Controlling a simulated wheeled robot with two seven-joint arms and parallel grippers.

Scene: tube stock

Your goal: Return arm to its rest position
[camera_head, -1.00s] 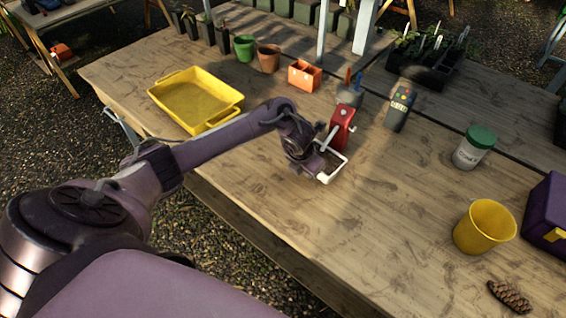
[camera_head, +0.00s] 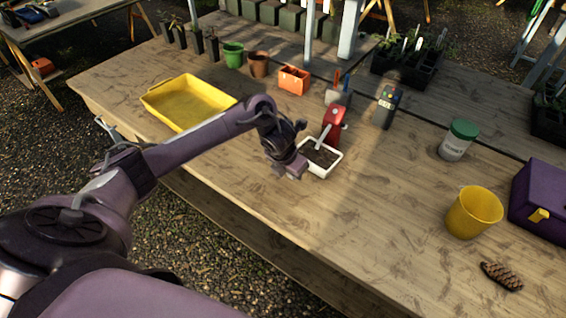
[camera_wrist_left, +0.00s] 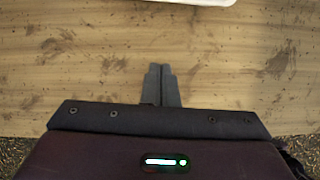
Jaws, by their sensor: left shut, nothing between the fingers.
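My left arm reaches in from the left over the wooden table (camera_head: 400,215). My left gripper (camera_head: 294,172) is shut and empty. It is just to the left of a small white tray of dark soil (camera_head: 322,172), apart from it as far as I can tell. In the left wrist view, the closed fingers (camera_wrist_left: 161,72) point at bare tabletop, and a white rim (camera_wrist_left: 205,1) shows at the top edge. My right gripper is not in view.
A red tool (camera_head: 335,122) with a pale handle stands behind the white tray. A yellow tray (camera_head: 178,120) lies behind my arm. A yellow bucket (camera_head: 474,212), a green-lidded jar (camera_head: 457,141), a purple box (camera_head: 541,190) and a pine cone (camera_head: 502,276) are at right.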

